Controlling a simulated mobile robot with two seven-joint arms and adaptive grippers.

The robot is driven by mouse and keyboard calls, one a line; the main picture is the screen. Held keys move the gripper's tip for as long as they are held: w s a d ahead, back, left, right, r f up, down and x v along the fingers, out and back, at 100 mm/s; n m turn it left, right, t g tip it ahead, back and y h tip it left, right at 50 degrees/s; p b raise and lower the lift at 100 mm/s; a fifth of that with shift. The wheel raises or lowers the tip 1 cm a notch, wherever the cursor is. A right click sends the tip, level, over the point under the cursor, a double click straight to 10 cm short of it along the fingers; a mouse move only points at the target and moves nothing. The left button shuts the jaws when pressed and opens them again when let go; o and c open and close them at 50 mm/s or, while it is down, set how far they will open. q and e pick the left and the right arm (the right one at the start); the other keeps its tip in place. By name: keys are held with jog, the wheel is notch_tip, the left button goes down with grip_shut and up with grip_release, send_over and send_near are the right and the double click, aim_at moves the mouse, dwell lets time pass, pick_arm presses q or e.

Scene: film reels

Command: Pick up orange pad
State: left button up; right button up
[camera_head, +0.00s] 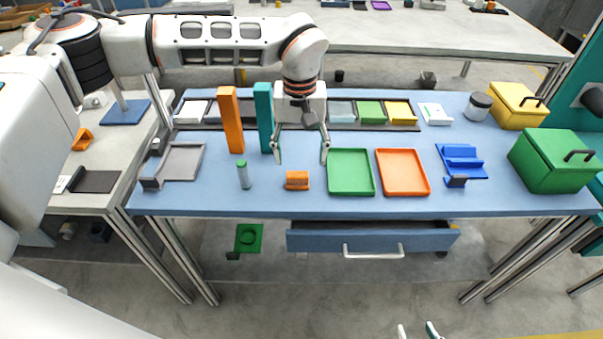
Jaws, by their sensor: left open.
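A small orange pad (297,181), a short block with a darker brown band, lies on the blue table top towards its front edge. My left gripper (301,160) points down above and just behind the pad in the picture. Its fingers are spread apart with nothing between them, and the pad appears clear of both fingertips. My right gripper (418,331) shows only as two separate fingertips at the bottom edge, in front of the table, with nothing visible between them.
A green-capped tube (243,175) stands left of the pad; a green tray (350,190) and orange tray (403,190) lie right. Tall orange (231,121) and teal (264,117) blocks stand behind left. A drawer (372,241) is open below the front edge.

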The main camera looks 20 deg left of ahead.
aim_at(297, 174)
pick_arm(q)
jog(key=shift+a+f, duration=0.15)
jog(key=shift+f, duration=1)
jog(key=f, duration=0.4)
jog(key=shift+s+a+f, duration=0.1)
jog(key=shift+a, duration=0.15)
jog(key=shift+f, duration=0.6)
jog(key=c, duration=1.2)
